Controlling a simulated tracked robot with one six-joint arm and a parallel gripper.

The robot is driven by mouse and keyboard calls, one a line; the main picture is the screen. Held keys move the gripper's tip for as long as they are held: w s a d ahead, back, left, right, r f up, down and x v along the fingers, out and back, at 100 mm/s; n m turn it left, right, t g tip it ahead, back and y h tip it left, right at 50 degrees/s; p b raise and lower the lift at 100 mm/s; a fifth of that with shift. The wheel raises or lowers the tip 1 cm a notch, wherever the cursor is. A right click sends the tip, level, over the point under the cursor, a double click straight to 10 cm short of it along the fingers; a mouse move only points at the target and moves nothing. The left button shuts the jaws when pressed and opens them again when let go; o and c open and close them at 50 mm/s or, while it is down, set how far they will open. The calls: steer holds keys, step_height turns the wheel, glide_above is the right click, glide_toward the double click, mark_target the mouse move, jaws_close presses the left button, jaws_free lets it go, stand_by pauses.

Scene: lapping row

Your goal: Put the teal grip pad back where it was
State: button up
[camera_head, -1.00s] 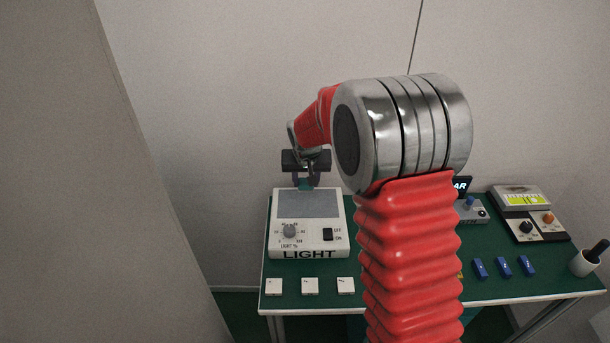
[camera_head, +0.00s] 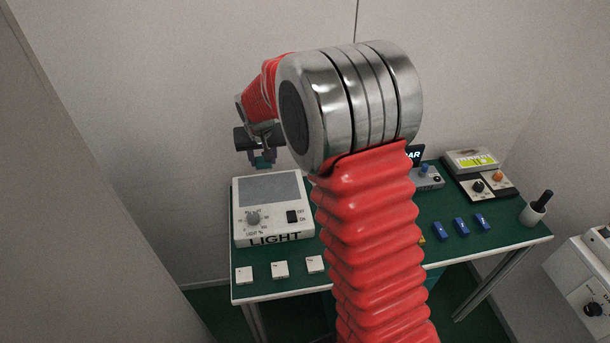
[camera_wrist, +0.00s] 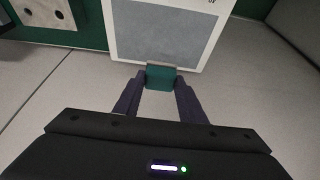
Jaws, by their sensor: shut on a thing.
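The teal grip pad (camera_wrist: 161,77) is a small teal block between my gripper's two fingertips. My gripper (camera_wrist: 160,84) is shut on it. In the head view the pad (camera_head: 264,163) shows below my gripper (camera_head: 263,157), just behind the back edge of the LIGHT box. In the wrist view the pad is in front of the edge of the box's grey panel; I cannot tell whether they touch. The white LIGHT box (camera_head: 300,222) stands at the left end of the green bench, with a grey panel, a knob and a black switch.
The green bench (camera_head: 470,250) carries several white tiles (camera_head: 280,269) at its front left and several blue blocks (camera_head: 461,226) to the right. A device with a yellow display (camera_head: 476,160) and a cup (camera_head: 531,215) stand at the right. My arm hides the bench's middle.

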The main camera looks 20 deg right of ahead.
steer(key=s+d+f+m+h, duration=0.1)
steer(key=s+d+m, duration=0.15)
steer(key=d, duration=0.95)
steer(key=s+d+m+g, duration=0.15)
steer(key=s+d, duration=0.25)
steer(key=d, duration=0.8)
steer(key=s+d+f+m+h, duration=0.1)
steer(key=s+d+m, duration=0.25)
steer(key=d, duration=0.95)
steer(key=s+d+m+g+h, duration=0.1)
steer(key=s+d+m, duration=0.5)
steer(key=s+d, duration=2.1)
steer(key=shift+s+d+f+g+h, duration=0.35)
steer(key=shift+s+g, duration=0.2)
steer(key=shift+s, duration=0.4)
steer(key=shift+a+f, duration=0.1)
steer(key=shift+a, duration=0.05)
steer(key=shift+f, duration=3.1)
